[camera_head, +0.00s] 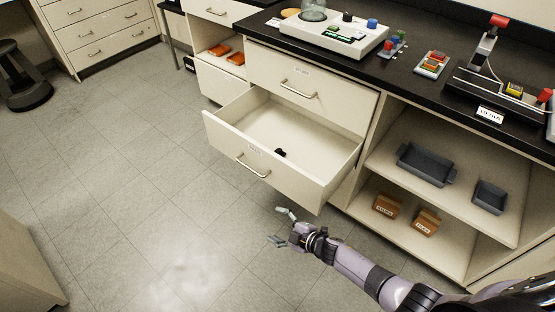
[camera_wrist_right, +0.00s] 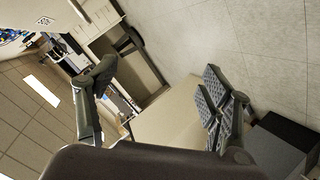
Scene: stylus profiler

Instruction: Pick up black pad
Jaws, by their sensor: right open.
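A small black pad (camera_head: 281,152) lies on the floor of the open lower drawer (camera_head: 262,172) in the head view. It is small there, and its exact shape is hard to tell. My right gripper (camera_head: 280,225) is outside the drawer, in front of and below its right front corner, apart from the pad. In the right wrist view its fingers (camera_wrist_right: 155,105) are spread wide with nothing between them. I cannot make out the pad in the wrist view. My left gripper is not in view.
The black countertop (camera_head: 405,72) holds a white instrument (camera_head: 335,38) and several small parts. The open shelves on the right hold a grey bin (camera_head: 426,165), a smaller bin (camera_head: 489,197) and brown boxes (camera_head: 387,205). The closed upper drawer (camera_head: 310,85) sits above.

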